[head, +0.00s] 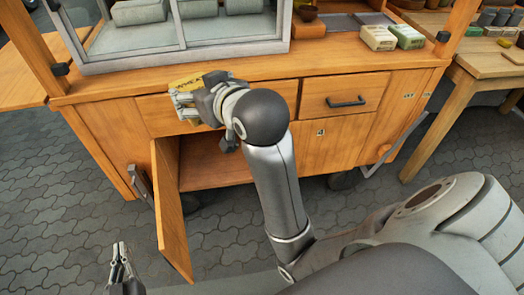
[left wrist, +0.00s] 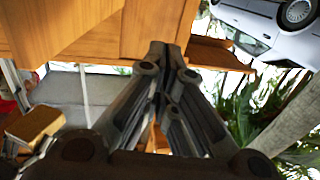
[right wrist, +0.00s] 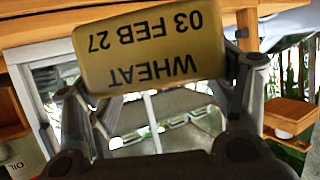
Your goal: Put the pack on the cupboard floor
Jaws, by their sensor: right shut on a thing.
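The pack (head: 185,82) is yellow; in the right wrist view the pack (right wrist: 150,45) shows upside-down print reading WHEAT and 03 FEB 27. My right gripper (head: 190,98) is shut on it, holding it in front of the cart, above the cupboard opening. The cupboard has its door (head: 172,210) swung open towards me. Part of its wooden floor (head: 215,172) shows, bare where visible; my right arm hides some of the opening. My left gripper (head: 122,258) is low at the left, in front of the open door; in the left wrist view its fingers (left wrist: 165,50) meet with nothing between them.
A closed drawer (head: 345,95) with a dark handle is right of the opening. A glass case (head: 185,35) and boxes (head: 378,37) stand on the worktop above. A wooden table (head: 480,70) stands at the right. The paved floor (head: 50,200) is clear at the left.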

